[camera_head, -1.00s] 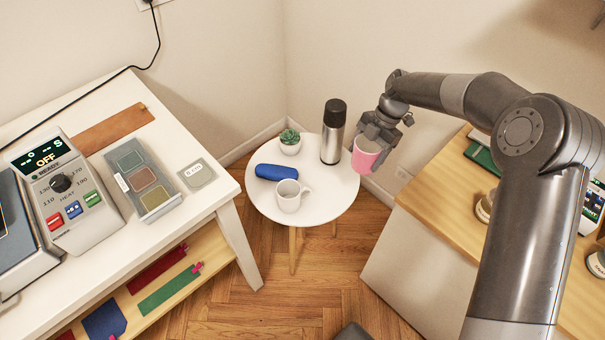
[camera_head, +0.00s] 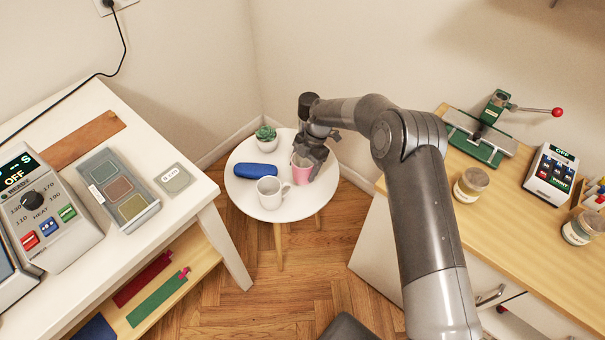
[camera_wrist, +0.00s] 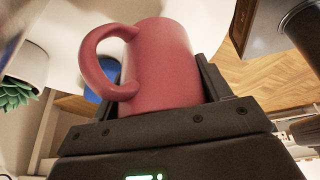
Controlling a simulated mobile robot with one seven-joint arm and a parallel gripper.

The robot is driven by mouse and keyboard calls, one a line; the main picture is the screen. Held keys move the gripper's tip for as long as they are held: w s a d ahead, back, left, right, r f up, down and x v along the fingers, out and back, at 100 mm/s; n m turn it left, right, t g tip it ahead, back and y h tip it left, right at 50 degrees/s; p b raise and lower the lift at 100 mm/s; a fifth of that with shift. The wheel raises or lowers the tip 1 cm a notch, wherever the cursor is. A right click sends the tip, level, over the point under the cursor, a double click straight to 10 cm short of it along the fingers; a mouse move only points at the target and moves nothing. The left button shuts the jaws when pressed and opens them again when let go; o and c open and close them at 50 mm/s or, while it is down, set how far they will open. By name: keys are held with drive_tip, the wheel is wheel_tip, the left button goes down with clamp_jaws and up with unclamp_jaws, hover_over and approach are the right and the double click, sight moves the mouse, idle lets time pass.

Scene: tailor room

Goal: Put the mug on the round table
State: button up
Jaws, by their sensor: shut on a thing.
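A pink mug (camera_head: 301,174) is held by my gripper (camera_head: 311,155) at the right part of the white round table (camera_head: 246,202). In the wrist view the mug (camera_wrist: 165,70) sits between the two dark fingers, with its handle towards the left. Whether its base touches the tabletop is hard to tell. A white mug (camera_head: 270,193) stands at the table's front, just left of the pink one. A blue case (camera_head: 256,170) lies behind the white mug. A small potted plant (camera_head: 266,138) stands at the back.
A white table (camera_head: 203,188) with a heat device (camera_head: 52,215) and swatches stands on the left. A wooden-topped cabinet (camera_head: 510,205) with jars and a green press (camera_head: 485,135) is on the right. The round table's front edge is bare.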

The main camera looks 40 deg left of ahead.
drive_tip(key=shift+a+f, duration=0.1)
drive_tip(key=shift+f, duration=1.95)
drive_tip(key=o, duration=1.2)
drive_tip(key=shift+f, duration=0.15)
drive_tip(key=shift+c, duration=0.2)
drive_tip(key=v, duration=1.2)
drive_tip(key=shift+r, duration=0.25)
